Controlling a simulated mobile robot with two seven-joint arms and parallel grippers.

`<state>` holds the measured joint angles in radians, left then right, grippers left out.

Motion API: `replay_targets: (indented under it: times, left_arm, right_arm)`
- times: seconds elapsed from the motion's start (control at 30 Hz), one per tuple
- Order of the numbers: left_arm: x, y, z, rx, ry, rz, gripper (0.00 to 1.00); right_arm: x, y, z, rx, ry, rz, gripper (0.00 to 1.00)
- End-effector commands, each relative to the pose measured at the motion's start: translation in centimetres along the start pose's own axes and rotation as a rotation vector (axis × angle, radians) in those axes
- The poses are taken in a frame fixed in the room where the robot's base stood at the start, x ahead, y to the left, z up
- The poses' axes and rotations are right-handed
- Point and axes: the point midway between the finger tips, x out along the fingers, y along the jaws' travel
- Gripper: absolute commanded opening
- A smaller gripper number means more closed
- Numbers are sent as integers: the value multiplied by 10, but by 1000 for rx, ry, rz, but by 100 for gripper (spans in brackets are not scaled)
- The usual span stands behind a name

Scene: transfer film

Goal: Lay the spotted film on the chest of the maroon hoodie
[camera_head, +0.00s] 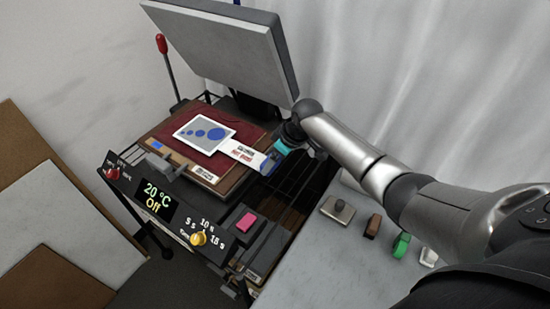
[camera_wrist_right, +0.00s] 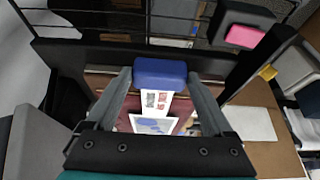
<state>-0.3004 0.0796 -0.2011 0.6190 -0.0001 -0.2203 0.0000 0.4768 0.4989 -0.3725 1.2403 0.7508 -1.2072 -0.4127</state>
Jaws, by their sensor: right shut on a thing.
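The spotted film (camera_head: 205,134) is a white-edged sheet with blue spots and a pale printed tab. It is over the maroon hoodie (camera_head: 172,131) on the lower plate of the press; I cannot tell whether it touches the cloth. The film also shows in the right wrist view (camera_wrist_right: 155,124), partly hidden by my gripper. My right gripper (camera_head: 272,158) is at the tab's outer end, on the right side of the press. In the right wrist view its fingers (camera_wrist_right: 160,74) are shut on the tab's blue end block. My left gripper is in neither view.
The press's grey upper plate (camera_head: 225,45) is raised and tilted above the hoodie. A red-knobbed lever (camera_head: 162,45) stands at left. The front panel (camera_head: 155,200) reads 20 °C, Off. A pink pad (camera_head: 246,222) is in front. A grey table (camera_head: 315,265) with several small items is right.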

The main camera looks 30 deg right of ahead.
Motion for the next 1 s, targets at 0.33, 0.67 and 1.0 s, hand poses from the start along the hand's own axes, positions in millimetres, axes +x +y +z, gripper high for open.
replay_targets:
  times: [0.33, 0.67, 1.0]
  left_arm:
    - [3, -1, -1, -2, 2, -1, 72]
    - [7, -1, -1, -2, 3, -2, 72]
    - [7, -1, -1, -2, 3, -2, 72]
  right_arm:
    - [4, 0, 1, 0, 1, 0, 30]
    - [10, 0, 4, 0, 1, 0, 30]
    - [10, 0, 4, 0, 1, 0, 100]
